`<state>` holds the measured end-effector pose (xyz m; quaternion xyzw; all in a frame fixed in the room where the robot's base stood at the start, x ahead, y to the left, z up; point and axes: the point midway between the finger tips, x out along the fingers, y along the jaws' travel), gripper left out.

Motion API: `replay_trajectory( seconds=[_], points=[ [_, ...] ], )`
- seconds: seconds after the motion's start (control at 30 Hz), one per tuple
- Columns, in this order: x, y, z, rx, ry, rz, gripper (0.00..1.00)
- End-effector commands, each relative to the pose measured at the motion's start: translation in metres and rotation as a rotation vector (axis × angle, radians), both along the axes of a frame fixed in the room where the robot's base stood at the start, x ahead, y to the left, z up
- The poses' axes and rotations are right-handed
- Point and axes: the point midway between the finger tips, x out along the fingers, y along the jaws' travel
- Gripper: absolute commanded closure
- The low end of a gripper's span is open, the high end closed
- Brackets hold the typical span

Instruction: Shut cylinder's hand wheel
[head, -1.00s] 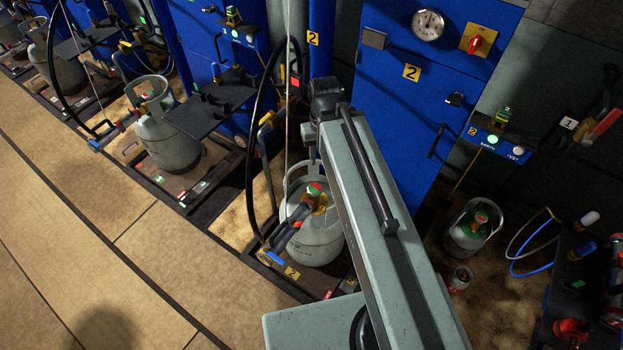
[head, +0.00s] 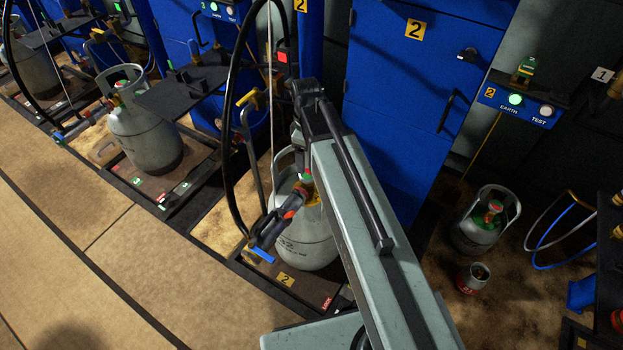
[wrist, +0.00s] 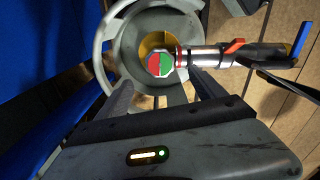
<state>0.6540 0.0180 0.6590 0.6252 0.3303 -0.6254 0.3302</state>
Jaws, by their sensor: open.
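The grey cylinder (head: 308,246) stands upright on the platform marked 2, partly hidden by my arm in the head view. Its hand wheel, with a red and green top (wrist: 160,65), sits inside the round collar (wrist: 105,62) in the wrist view. The wheel's top also shows in the head view (head: 305,178). A filling coupling (wrist: 208,57) with an orange lever and a blue-ended handle joins the valve from the right. My gripper (wrist: 161,80) is open and empty. Its fingers point toward the wheel, one on either side in the picture; contact cannot be told.
A blue cabinet (head: 400,110) stands behind the cylinder. A black hose (head: 232,130) loops down at its left. Another grey cylinder (head: 145,135) stands on platform 3. A small cylinder (head: 480,228) and a red-and-white can (head: 472,278) stand at right. The tan floor (head: 110,270) at left is clear.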

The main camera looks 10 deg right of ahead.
Motion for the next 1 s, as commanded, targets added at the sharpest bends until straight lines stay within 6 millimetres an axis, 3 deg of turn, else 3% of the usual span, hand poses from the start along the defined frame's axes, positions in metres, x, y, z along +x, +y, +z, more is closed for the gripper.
replay_trajectory(
  seconds=[0.23,0.63,0.97,1.0],
  points=[
    [0.0,0.0,-0.011,0.0,0.0,0.0,0.21],
    [0.0,0.001,-0.075,0.0,0.0,0.0,0.21],
    [0.0,0.001,-0.076,0.0,0.0,0.0,0.21],
    [0.0,0.001,-0.076,0.0,0.0,0.0,0.32]
  ],
)
